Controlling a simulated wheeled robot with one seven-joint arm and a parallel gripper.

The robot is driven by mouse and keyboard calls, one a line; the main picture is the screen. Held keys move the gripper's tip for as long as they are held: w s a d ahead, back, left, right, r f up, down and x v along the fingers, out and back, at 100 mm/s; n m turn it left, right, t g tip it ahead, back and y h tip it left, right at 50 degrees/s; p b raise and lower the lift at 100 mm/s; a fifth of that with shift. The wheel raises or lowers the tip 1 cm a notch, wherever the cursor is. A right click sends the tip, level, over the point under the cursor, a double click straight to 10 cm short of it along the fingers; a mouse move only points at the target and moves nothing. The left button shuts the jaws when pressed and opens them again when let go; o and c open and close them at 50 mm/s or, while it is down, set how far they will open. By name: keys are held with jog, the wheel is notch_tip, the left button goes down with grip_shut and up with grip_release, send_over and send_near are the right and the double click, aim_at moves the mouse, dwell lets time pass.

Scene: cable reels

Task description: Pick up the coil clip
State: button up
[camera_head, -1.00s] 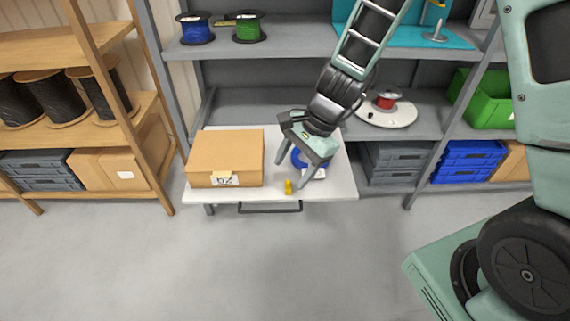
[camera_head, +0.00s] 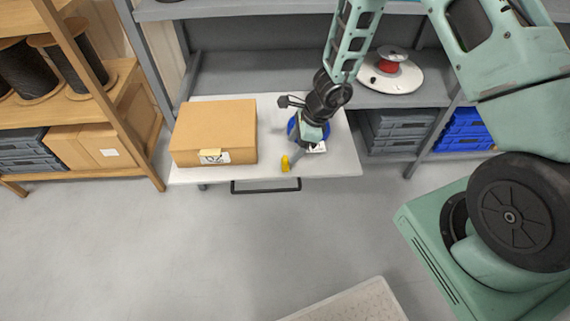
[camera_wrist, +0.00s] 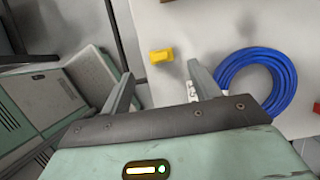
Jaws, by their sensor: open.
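The coil clip looks to be the small yellow piece (camera_head: 285,163) standing near the front edge of the pale table board. It also shows in the wrist view (camera_wrist: 161,55), just beyond the fingertips and between their lines. My gripper (camera_head: 301,166) is over the board, just right of the yellow piece in the head view. In the wrist view my gripper (camera_wrist: 160,72) has its fingers spread with nothing between them. The head view shows the fingers nearly edge-on, so their height above the board is unclear.
A blue cable coil (camera_wrist: 226,72) lies right of the fingers in the wrist view. A cardboard box (camera_head: 213,132) sits on the board's (camera_head: 343,160) left part. A red reel on a white disc (camera_head: 391,72) stands on the shelf behind.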

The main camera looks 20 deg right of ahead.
aim_at(286, 158)
jog(key=shift+x, duration=3.6)
jog(key=shift+c, duration=0.3)
jog(key=shift+r, duration=0.1)
jog(key=c, duration=1)
